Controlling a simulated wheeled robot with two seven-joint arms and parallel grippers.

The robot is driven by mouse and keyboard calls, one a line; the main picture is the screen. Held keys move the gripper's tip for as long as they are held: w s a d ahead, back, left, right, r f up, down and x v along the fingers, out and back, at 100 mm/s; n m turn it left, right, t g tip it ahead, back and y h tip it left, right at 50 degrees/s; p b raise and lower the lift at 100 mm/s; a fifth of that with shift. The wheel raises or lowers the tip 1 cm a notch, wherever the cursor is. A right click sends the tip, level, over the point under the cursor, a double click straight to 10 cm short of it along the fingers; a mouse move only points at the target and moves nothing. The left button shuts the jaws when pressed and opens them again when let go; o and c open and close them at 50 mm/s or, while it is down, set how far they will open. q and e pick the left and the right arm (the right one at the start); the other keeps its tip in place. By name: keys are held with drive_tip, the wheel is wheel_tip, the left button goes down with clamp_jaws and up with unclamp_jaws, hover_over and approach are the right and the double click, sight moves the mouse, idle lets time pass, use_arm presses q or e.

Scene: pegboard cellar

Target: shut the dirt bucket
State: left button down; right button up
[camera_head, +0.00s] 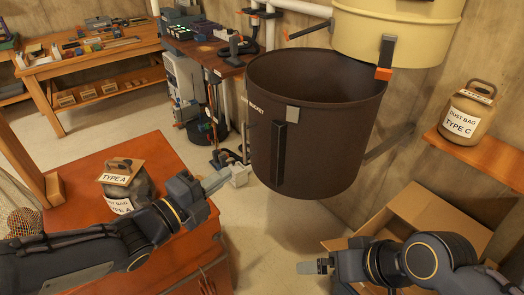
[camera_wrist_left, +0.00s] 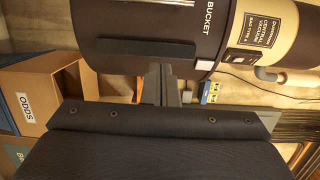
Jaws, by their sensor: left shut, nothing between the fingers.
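The dirt bucket (camera_head: 325,150) is a large dark brown drum, open at the top. It hangs below and to the left of the cream vacuum canister (camera_head: 400,30), its rim apart from most of the canister's underside. Orange-tipped latches (camera_head: 385,58) hang on the canister. My left gripper (camera_head: 238,174) is shut and empty, beside the bucket's lower left. In the left wrist view its fingers (camera_wrist_left: 160,85) point at the bucket, near the handle (camera_wrist_left: 150,48); contact is unclear. My right gripper (camera_head: 312,267) is low at centre, its opening unclear.
An orange-red cabinet (camera_head: 170,150) with a Type A dust bag (camera_head: 128,185) lies under my left arm. An open cardboard box (camera_head: 420,215) stands by my right arm. A Type C bag (camera_head: 466,110) sits on a wall shelf (camera_head: 485,150). Floor shows beneath the bucket.

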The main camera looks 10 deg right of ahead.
sight(271, 142)
use_arm(q)
drive_tip(key=p+x, duration=0.2)
drive_tip(key=x, duration=1.1)
use_arm(e)
wheel_tip(271, 142, up, 3)
drive_tip(key=shift+f, duration=0.2)
use_arm(q)
drive_tip(key=shift+d, duration=0.1)
use_arm(e)
drive_tip(key=shift+f, duration=0.1)
